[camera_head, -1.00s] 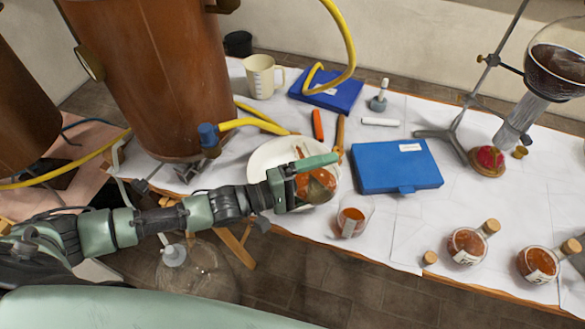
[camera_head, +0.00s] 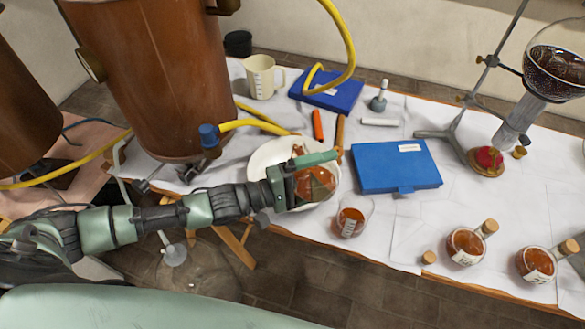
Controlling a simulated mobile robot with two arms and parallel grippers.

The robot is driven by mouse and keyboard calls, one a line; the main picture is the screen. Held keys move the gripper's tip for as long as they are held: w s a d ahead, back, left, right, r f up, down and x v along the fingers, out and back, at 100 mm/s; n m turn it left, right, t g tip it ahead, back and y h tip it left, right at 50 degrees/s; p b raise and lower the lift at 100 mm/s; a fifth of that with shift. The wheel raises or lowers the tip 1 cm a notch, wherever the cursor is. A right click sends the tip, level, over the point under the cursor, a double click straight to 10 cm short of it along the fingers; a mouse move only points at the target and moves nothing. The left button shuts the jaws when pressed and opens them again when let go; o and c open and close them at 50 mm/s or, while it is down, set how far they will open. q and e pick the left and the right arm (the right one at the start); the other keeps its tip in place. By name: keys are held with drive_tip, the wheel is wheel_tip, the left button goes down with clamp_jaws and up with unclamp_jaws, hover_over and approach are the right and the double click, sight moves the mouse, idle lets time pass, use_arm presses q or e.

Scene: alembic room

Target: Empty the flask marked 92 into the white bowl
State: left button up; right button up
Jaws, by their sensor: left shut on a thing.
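The white bowl (camera_head: 264,158) stands at the table's front edge, left of the blue case; its right part is hidden by my gripper and the flask. My left gripper (camera_head: 312,181) is shut on a round glass flask (camera_head: 318,186) with orange-brown liquid in it. The flask is over or beside the bowl's right side; I cannot tell its exact height or tilt. No number is readable on it. My right gripper is not in view.
A small glass vessel of orange liquid (camera_head: 350,220) stands close to the held flask. Two corked flasks (camera_head: 463,246) (camera_head: 536,265) and a loose cork (camera_head: 429,257) are at the front right. A blue case (camera_head: 395,168) and a metal stand (camera_head: 452,140) are behind.

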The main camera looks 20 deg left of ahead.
use_arm(q)
drive_tip(key=shift+w+a+r+n+p, duration=0.1)
drive_tip(key=shift+w+r+n+p, duration=0.05)
drive_tip(key=shift+r+n+p, duration=0.4)
drive_tip(key=shift+w+a+r+n+p, duration=0.15)
drive_tip(key=shift+r+n+p, duration=0.15)
drive_tip(key=shift+r+n, duration=0.3)
idle(1.8)
drive_tip(key=shift+r, duration=0.15)
drive_tip(key=shift+w+r+n, duration=0.1)
drive_tip(key=shift+r+n, duration=0.15)
drive_tip(key=shift+n, duration=0.1)
drive_tip(key=shift+w+a+r+n+p, duration=0.25)
drive_tip(key=shift+r+n+p, duration=0.1)
drive_tip(key=shift+r+n, duration=0.2)
drive_tip(key=shift+f, duration=0.1)
idle(0.4)
